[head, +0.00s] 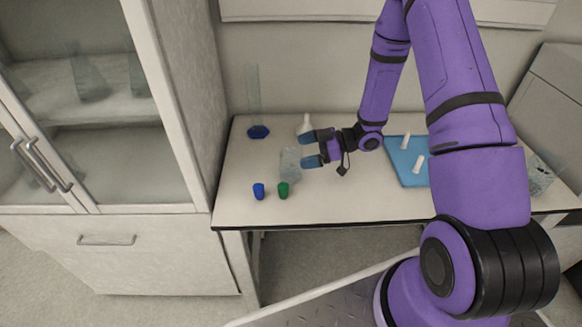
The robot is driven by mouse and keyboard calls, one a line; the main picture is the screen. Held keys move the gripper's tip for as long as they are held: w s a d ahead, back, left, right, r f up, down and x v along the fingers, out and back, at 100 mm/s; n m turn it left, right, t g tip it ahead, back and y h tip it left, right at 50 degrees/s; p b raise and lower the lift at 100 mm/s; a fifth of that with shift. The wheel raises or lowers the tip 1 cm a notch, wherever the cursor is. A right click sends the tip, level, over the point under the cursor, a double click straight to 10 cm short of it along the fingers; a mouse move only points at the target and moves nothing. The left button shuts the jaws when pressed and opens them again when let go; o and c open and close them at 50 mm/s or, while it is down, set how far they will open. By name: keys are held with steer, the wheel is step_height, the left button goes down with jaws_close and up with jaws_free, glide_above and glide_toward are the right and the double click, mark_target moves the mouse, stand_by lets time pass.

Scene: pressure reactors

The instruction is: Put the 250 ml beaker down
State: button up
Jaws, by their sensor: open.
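A clear glass beaker (290,165) stands upright on the white bench, behind the green cap and left of my gripper. My gripper (313,161) reaches in from the right with its blue fingertips at the beaker's right side. The jaws are open. The fingertips overlap the beaker's right edge in the picture, and I cannot tell whether they touch it. Markings on the beaker are too small to read.
A blue cap (259,191) and a green cap (283,189) stand near the bench's front edge. A cylinder with a blue base (258,131) and a white bottle (306,125) stand behind. A blue mat (399,153) holds white pieces. A cabinet (100,110) borders the left.

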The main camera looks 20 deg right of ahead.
mark_target(291, 154)
steer(key=x, duration=0.4)
steer(key=shift+w+a+f, duration=0.15)
steer(key=shift+w+a, duration=0.05)
steer(key=shift+a, duration=0.15)
steer(key=shift+c, duration=0.5)
steer(key=c, duration=1.3)
